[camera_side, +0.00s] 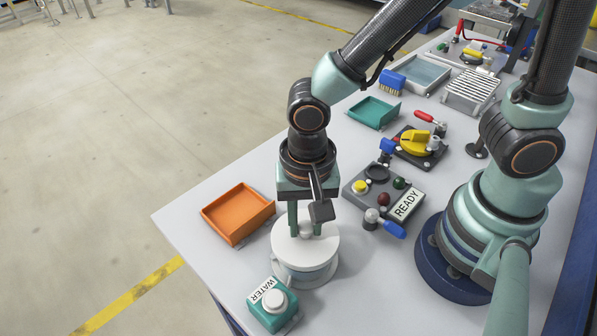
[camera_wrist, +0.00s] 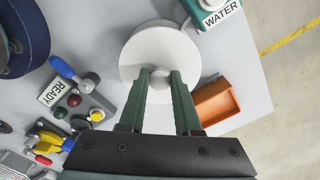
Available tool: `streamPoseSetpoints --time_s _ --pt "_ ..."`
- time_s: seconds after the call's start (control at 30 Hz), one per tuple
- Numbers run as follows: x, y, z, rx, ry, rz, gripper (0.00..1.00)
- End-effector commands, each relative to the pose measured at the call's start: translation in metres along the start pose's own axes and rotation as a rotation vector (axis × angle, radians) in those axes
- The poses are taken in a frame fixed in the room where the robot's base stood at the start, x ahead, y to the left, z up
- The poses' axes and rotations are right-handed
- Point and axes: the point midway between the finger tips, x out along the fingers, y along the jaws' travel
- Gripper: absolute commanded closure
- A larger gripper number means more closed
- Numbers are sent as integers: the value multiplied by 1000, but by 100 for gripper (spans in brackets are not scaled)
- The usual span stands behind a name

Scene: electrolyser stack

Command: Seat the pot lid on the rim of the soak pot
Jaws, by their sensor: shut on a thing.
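The round white pot lid (camera_side: 288,249) is directly over the soak pot (camera_side: 306,276) in the side view, looking roughly level. The pot is a short, pale grey-blue vessel, mostly hidden under the lid. I cannot tell whether the lid touches the rim all round or sits slightly above it. My gripper (camera_side: 306,231) points down and is shut on the small knob at the lid's middle.
A teal WATER unit (camera_side: 272,304) with a white button stands close in front of the pot. An orange tray (camera_side: 237,213) lies to the left. A control box with a READY sign (camera_side: 406,204) and a blue-handled lever (camera_side: 392,228) are to the right.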

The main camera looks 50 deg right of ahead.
Motion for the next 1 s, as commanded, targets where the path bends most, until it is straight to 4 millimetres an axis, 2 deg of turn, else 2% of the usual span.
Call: streamPoseSetpoints --time_s 0.07,0.1,0.17,0.2,0.5,0.63,0.77,1.0 --pt "0 0 0 0 0 -1 100" --pt "0 0 0 0 0 -1 60" --pt "0 0 0 0 0 -1 37" --pt "0 0 0 0 0 -1 33" --pt "-1 0 0 0 0 -2 33" --pt "-8 -1 0 0 1 -5 33" --pt "-26 -2 0 0 1 -8 33" --pt "-75 -1 0 0 1 -9 33"
